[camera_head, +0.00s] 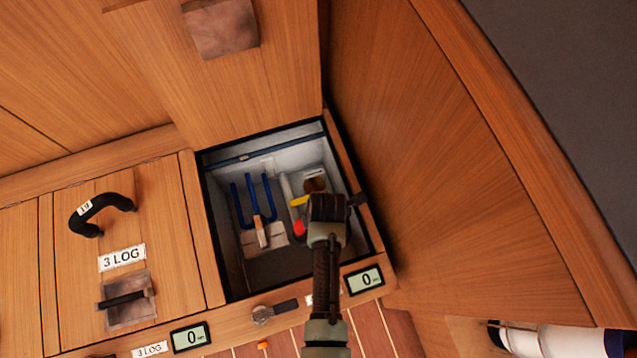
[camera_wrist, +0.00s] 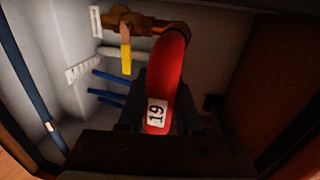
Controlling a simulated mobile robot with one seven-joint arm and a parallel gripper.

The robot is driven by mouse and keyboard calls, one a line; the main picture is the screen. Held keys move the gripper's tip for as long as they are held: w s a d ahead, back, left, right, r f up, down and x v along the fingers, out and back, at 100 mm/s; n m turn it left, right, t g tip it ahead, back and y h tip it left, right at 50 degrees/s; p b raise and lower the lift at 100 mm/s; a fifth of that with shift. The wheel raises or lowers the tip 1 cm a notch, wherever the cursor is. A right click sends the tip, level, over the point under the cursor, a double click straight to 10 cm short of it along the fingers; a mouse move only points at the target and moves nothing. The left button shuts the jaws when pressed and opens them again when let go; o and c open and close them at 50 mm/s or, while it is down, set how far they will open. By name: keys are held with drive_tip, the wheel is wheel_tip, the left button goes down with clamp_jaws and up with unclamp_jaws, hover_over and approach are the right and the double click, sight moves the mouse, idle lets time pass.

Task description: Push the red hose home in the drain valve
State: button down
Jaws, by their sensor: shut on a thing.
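The red hose (camera_wrist: 172,75) bears a white tag reading 19 and rises between the jaws of my gripper (camera_wrist: 165,100), which is shut on it. The brass drain valve (camera_wrist: 120,24), with a yellow lever (camera_wrist: 126,57), is at the top of the wrist view. The hose's upper end meets or overlaps the brass; I cannot tell how deep it sits. In the head view my gripper (camera_head: 328,208) reaches into the open locker and hides most of the hose. A bit of red hose (camera_head: 299,228), the brass valve (camera_head: 315,184) and the yellow lever (camera_head: 299,202) show beside it.
The locker's walls (camera_head: 359,232) stand close around my gripper. Blue pipes (camera_head: 241,203) and a grey pipe (camera_head: 286,190) are to its left. A raised wooden lid (camera_head: 240,95) stands behind. A black hose loop (camera_head: 100,208) lies on the closed hatch at left.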

drive_tip(key=shift+f+b, duration=1.05)
drive_tip(key=shift+f, duration=0.4)
drive_tip(key=shift+c, duration=0.5)
unclamp_jaws()
drive_tip(key=shift+r, duration=0.1)
wheel_tip(320, 180, up, 7)
drive_tip(key=p, duration=0.7)
idle(0.4)
